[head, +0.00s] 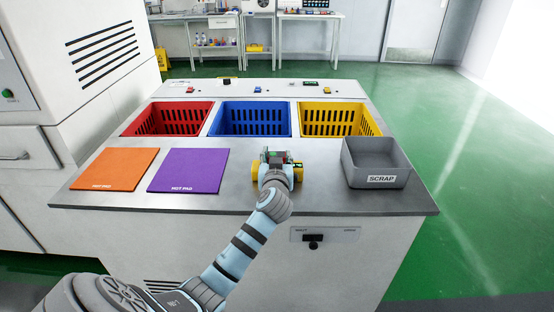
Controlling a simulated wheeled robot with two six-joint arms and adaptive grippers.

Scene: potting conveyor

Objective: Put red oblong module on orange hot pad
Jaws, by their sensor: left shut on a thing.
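My left gripper (277,160) reaches over the steel table in front of the blue bin. It is shut on a yellow-ended thing (256,171), whose ends show on both sides of the gripper. The middle of that thing is hidden by my gripper and wrist. Whether it touches the table, I cannot tell. The flat orange hot pad (116,168) lies bare at the left of the table, well left of the gripper. I cannot make out a red oblong module. My right gripper is not in view.
A purple hot pad (189,169) lies bare between the orange pad and my gripper. Red (168,118), blue (251,119) and yellow (338,118) bins stand behind. A grey scrap bin (377,163) stands at the right. Small items sit on the back ledge.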

